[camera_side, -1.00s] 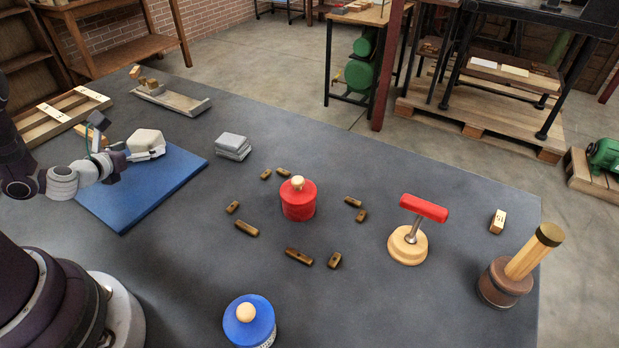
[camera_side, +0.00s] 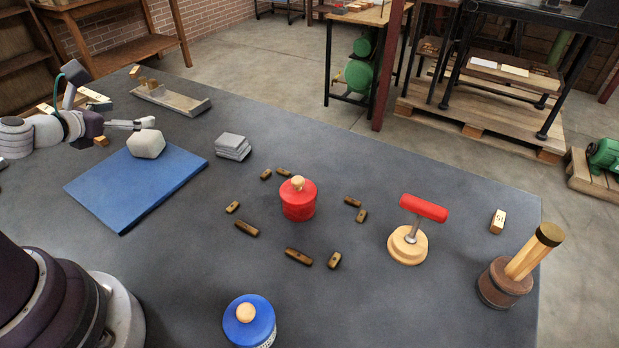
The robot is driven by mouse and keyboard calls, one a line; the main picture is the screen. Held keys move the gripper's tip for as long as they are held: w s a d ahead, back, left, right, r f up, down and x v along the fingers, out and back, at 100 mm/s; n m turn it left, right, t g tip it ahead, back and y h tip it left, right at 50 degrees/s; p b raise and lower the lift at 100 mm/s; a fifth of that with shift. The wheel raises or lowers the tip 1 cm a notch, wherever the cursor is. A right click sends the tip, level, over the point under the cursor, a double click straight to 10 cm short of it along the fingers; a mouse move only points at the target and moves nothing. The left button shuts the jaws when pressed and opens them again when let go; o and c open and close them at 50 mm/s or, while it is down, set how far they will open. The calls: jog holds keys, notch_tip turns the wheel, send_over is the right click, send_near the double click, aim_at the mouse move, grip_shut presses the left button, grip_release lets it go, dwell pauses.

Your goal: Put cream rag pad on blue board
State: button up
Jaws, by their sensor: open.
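The cream rag pad (camera_side: 146,144) is a pale rounded block. It rests on the upper part of the blue board (camera_side: 130,198), which lies flat on the dark grey table. My gripper (camera_side: 146,124) is open and empty, just above and behind the pad in the picture. It looks apart from the pad, though its far finger is hard to make out. My arm reaches in from the left edge.
A grey stacked block (camera_side: 233,146) stands right of the board. A wooden tray (camera_side: 172,99) lies behind it. A red lidded pot (camera_side: 298,200) stands mid-table among several small wooden blocks.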

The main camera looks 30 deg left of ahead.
jog(key=w+d+r+m+g+h, duration=0.1)
jog(key=d+r+m+g+h, duration=0.15)
jog(key=d+m, duration=0.65)
jog(key=d+r+m+g+h, duration=0.1)
jog(key=d+r+m+h, duration=0.4)
jog(key=m, duration=0.7)
jog(key=s+d+r+m+g+y, duration=0.2)
jog(key=s+d+m+g+y, duration=0.2)
jog(key=s+m, duration=0.7)
jog(key=d+m, duration=0.1)
jog(key=m, duration=0.4)
jog(key=shift+s+r, duration=0.2)
jog(key=shift+s, duration=0.2)
